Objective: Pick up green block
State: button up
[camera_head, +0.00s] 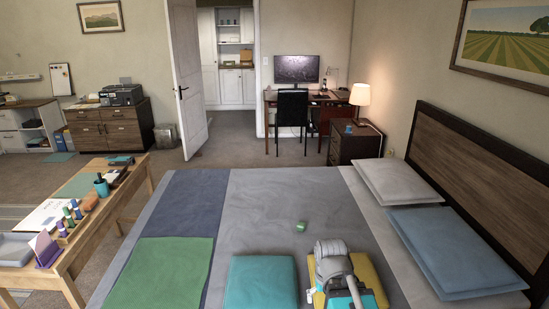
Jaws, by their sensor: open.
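A small green block (301,226) lies on the grey cover of the bed, right of centre in the head view. Clear cover surrounds it, and nothing touches it from above. My arm shows at the bottom right of centre, grey with teal parts, just nearer to me than the block and a little to its right. I cannot make out my gripper's fingers; the arm's own links seem to hide them. I see nothing held.
A teal cushion (260,284) and a yellow one (371,281) lie near my arm. Two pillows, white (398,181) and blue (455,250), lie at right. Green (160,272) and blue cloths (192,202) cover the bed's left. A cluttered wooden desk (100,220) stands left.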

aim_at(301, 226)
jog(key=k, duration=0.65)
jog(key=z, duration=0.2)
jog(key=i, duration=1.5)
jog(key=u, duration=0.2)
